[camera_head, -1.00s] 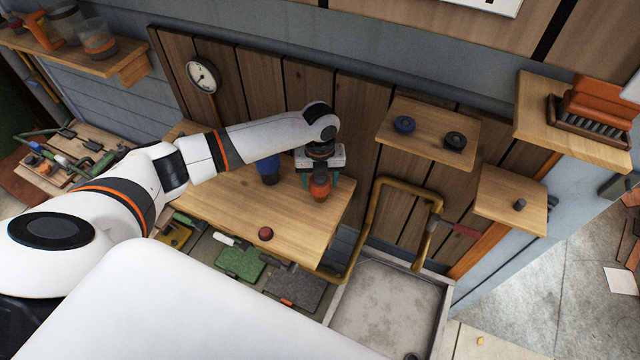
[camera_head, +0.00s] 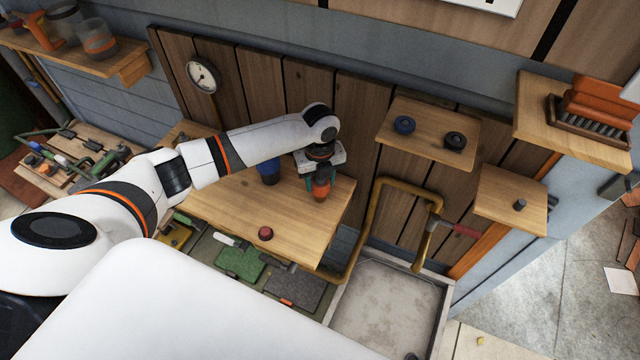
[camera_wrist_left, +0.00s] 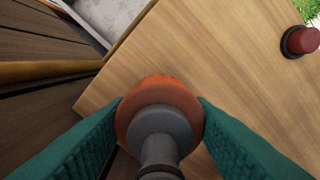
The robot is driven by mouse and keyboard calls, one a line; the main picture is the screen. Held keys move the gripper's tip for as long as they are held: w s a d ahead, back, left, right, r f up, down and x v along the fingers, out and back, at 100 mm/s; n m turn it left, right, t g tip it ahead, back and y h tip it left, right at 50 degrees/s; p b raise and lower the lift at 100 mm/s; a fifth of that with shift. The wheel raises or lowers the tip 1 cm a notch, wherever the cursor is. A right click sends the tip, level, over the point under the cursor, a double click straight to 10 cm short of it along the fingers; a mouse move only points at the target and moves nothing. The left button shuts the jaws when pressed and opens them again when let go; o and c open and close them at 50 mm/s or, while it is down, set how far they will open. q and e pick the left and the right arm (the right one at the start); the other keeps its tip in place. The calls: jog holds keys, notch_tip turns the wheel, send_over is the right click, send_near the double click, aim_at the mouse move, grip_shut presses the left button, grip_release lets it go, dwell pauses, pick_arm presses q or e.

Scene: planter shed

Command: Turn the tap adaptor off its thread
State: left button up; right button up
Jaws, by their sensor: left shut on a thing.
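An orange fitting with a grey stem, which looks like the tap adaptor (camera_head: 321,191), stands upright at the right end of the wooden bench top. In the left wrist view the adaptor (camera_wrist_left: 160,112) shows from above, its grey stem towards the camera. My left gripper (camera_head: 320,183) reaches down over it, its teal fingers closed on both sides of the orange body. In the left wrist view the gripper (camera_wrist_left: 160,125) hides part of the adaptor's sides. The thread below is hidden. My right gripper is not in view.
A blue fitting (camera_head: 268,171) stands close left of my gripper. A red knob-like piece (camera_head: 265,233) sits near the bench's front edge. A bent brass pipe (camera_head: 372,215) and a grey basin (camera_head: 388,310) lie to the right. A small shelf (camera_head: 425,150) holds two rings.

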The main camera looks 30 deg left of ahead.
pick_arm(q)
jog(key=n, duration=0.6)
jog(key=shift+n, duration=0.4)
jog(key=n, duration=0.5)
jog(key=shift+n, duration=0.3)
jog(key=shift+r, duration=0.1)
jog(key=shift+r+p, duration=0.5)
jog(key=shift+p, duration=0.4)
jog(key=shift+r, duration=0.15)
jog(key=shift+r+p, duration=3)
jog(key=shift+p, duration=0.7)
